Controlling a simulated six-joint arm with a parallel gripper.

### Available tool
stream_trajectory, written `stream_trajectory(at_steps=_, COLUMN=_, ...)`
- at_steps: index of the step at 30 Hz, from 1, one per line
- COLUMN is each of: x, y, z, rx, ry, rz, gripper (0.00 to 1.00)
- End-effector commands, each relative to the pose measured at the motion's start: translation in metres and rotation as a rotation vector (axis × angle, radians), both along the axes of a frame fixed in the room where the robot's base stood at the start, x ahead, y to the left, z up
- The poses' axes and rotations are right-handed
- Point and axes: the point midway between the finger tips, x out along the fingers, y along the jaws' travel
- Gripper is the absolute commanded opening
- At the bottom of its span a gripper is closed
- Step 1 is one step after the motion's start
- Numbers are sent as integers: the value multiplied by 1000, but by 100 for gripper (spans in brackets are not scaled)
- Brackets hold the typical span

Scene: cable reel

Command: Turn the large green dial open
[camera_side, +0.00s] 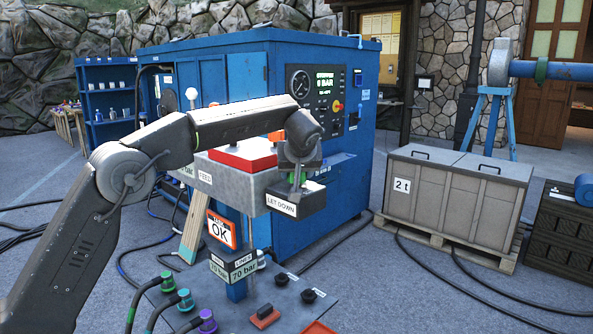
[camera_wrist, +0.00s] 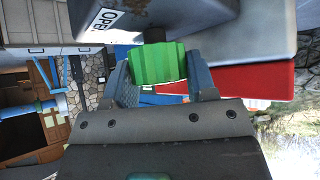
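The large green dial (camera_wrist: 157,63) is ribbed and sits on a short dark shaft under a grey box (camera_wrist: 215,25) in the wrist view. A label beside it reads "OPE", with the rest cut off. My gripper (camera_wrist: 163,75) has one finger at each side of the dial, with no clear gap at either side. In the side view my gripper (camera_side: 297,176) points down beside the grey box marked "FEED", by a block labelled "LET DOWN" (camera_side: 283,206). Only slivers of green show between the fingers there.
Below stands a base plate with several coloured hose connectors (camera_side: 184,299) and black knobs (camera_side: 282,280). A blue cabinet (camera_side: 225,75) with a gauge stands behind; a grey crate (camera_side: 455,195) stands right.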

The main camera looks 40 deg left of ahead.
Motion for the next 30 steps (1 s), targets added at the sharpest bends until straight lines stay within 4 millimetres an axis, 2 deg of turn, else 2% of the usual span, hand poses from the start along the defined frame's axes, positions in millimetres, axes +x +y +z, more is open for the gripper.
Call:
stream_trajectory(at_steps=1, x=0, y=0, z=0, rx=0, ry=0, rz=0, gripper=45)
stream_trajectory(at_steps=6, x=0, y=0, z=0, rx=0, ry=1, rz=1, gripper=28)
stream_trajectory(at_steps=30, x=-1, y=0, z=1, rx=0, ry=1, rz=-39, gripper=28)
